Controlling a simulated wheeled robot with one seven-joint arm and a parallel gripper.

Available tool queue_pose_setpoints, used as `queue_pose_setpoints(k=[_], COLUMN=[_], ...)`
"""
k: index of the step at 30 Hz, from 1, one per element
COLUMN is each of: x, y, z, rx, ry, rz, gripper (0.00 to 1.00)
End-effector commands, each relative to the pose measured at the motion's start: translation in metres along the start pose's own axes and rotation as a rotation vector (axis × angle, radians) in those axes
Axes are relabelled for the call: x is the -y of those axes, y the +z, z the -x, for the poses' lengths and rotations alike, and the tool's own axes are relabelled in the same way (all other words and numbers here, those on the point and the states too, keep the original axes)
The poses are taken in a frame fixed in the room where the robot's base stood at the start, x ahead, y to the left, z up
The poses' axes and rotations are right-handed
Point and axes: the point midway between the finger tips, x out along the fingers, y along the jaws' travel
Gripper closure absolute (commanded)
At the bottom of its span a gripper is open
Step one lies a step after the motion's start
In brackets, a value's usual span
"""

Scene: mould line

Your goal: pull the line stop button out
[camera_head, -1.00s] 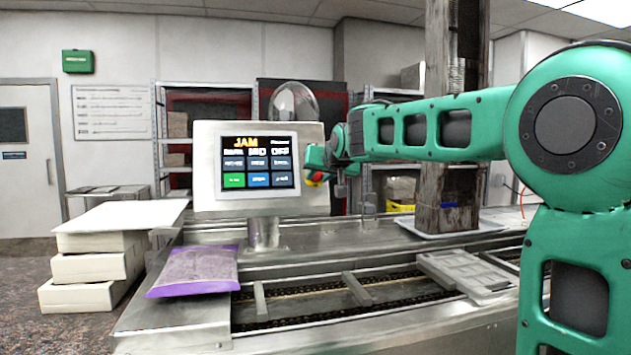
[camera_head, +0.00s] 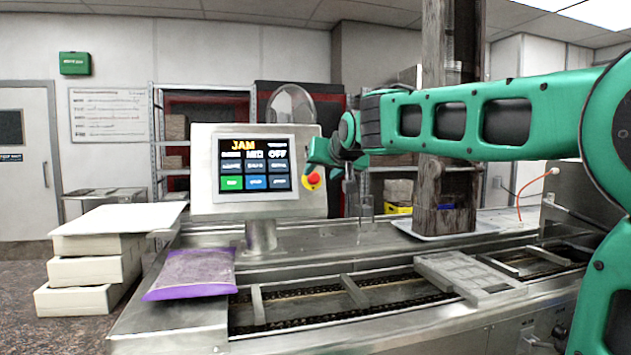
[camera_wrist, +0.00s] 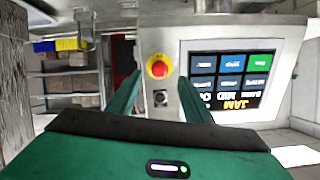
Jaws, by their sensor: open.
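The line stop button is a red mushroom button (camera_head: 313,180) on a yellow base, at the right side of the grey control panel's front. In the wrist view the button (camera_wrist: 159,69) lies just beyond and between my two open fingers, which look apart from it. My gripper (camera_head: 318,158) is at the panel's right edge in the head view, partly over the area above the button. The panel screen (camera_head: 255,169) reads JAM; it appears upside down in the wrist view (camera_wrist: 231,77). Whether the button is pressed in cannot be told.
A small black round control (camera_wrist: 161,98) sits beside the button on the panel. A purple bag (camera_head: 191,273) lies on the conveyor's left end. White boxes (camera_head: 88,271) are stacked at left.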

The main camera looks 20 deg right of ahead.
Motion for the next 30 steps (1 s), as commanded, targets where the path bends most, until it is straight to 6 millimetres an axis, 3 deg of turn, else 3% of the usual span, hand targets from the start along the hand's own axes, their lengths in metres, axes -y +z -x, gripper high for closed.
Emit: queue_pose_setpoints(k=[3,9,26,30], x=[0.0,0.0,0.0,-0.016], y=[0.0,0.0,0.001,0.018], z=[0.02,0.039,0.042,0.043], rx=[0.0,0.001,0.003,0.041], ry=[0.0,0.0,0.001,0.027], rz=[0.0,0.0,0.0,0.0], gripper=[0.54,0.54,0.54,0.54])
